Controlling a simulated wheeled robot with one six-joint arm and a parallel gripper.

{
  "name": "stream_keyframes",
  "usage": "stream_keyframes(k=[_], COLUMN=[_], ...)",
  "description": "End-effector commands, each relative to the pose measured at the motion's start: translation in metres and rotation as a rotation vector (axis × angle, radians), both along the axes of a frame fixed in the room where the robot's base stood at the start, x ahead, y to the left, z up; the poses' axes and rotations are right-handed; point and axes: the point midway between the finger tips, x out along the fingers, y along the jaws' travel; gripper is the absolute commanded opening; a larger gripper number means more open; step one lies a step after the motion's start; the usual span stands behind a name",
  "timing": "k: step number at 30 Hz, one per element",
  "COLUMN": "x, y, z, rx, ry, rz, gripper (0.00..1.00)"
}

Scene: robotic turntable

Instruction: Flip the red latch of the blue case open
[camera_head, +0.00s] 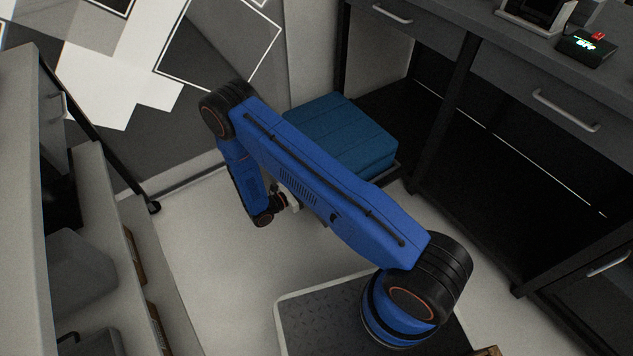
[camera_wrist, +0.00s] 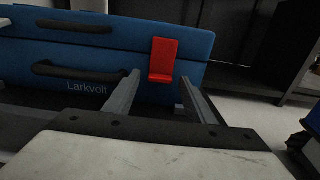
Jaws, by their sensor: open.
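The red latch (camera_wrist: 163,60) is upright on the case front, across the line between lid and body. My gripper (camera_wrist: 160,84) is open in front of the case. Its two fingers are spread to the left and right below the latch, with nothing between them. Whether a finger touches the case cannot be told.
A dark workbench with drawers (camera_head: 566,109) stands at the right, with a small device with a red button (camera_head: 587,46) on top. A light shelf unit with a grey bin (camera_head: 85,272) stands at the left.

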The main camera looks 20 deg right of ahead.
Motion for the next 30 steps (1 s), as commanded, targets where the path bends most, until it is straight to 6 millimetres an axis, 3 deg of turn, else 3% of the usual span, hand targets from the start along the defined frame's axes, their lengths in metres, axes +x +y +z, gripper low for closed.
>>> stream_keyframes(k=[11, 12, 17, 30], x=[0.002, 0.002, 0.002, 0.0007], y=[-0.0059, -0.0059, -0.0059, -0.0016], z=[0.0, 0.0, 0.0, 0.0041], rx=[0.0, 0.0, 0.0, 0.068], ry=[0.0, 0.0, 0.0, 0.021], rz=[0.001, 0.001, 0.001, 0.001], gripper=[0.5, 0.48, 0.09, 0.09])
